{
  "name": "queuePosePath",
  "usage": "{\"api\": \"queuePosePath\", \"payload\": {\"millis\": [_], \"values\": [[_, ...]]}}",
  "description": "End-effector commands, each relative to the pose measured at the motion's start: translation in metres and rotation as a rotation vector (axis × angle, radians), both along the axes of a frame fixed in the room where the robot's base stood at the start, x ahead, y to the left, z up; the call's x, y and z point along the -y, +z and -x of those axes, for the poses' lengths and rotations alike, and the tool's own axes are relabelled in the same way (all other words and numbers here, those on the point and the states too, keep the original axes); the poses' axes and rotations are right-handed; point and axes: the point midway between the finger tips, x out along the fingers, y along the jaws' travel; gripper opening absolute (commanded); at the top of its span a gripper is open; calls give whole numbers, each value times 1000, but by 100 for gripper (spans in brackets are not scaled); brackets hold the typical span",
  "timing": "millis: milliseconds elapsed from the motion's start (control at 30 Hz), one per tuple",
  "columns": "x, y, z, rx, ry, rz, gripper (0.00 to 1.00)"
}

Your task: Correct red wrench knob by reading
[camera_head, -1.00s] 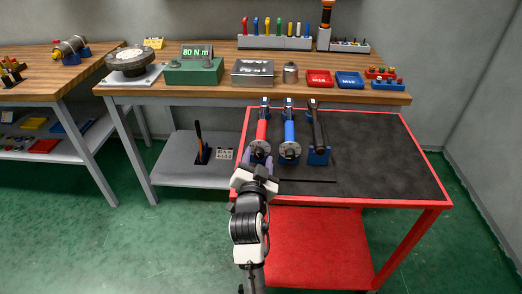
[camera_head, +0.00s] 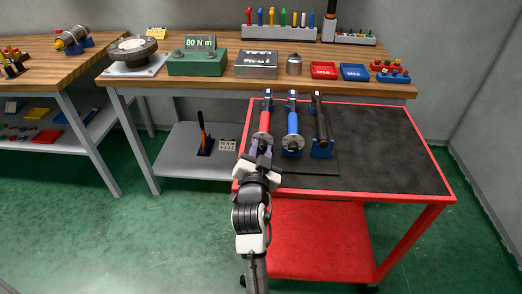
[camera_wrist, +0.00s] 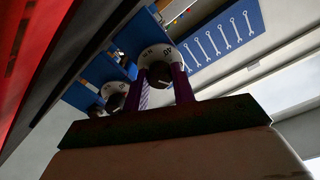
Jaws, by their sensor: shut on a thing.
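The red torque wrench (camera_head: 265,118) lies on the dark top of the red cart, its knob end toward me. My gripper (camera_head: 258,149) is at that end, its purple fingers shut on the knob. The green tester (camera_head: 198,62) on the bench shows "80 N m". My fingers partly hide the knob in the head view.
A blue wrench (camera_head: 292,122) and a black wrench (camera_head: 320,118) lie close to the right in blue holders. The cart top (camera_head: 385,145) is clear farther right. The wooden bench (camera_head: 225,86) behind carries a grey block, red and blue trays and tool racks.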

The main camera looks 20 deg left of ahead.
Motion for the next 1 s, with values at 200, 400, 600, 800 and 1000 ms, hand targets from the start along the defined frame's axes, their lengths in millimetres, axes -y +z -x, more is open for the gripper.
{"api": "queuePosePath", "payload": {"millis": [200,400,600,800,1000], "values": [[1,1,0,24,-1,82,3],[0,1,0,61,-2,213,3],[0,1,0,98,-2,339,3],[1,1,-1,125,-3,432,3],[1,1,-1,139,-3,479,3]]}}
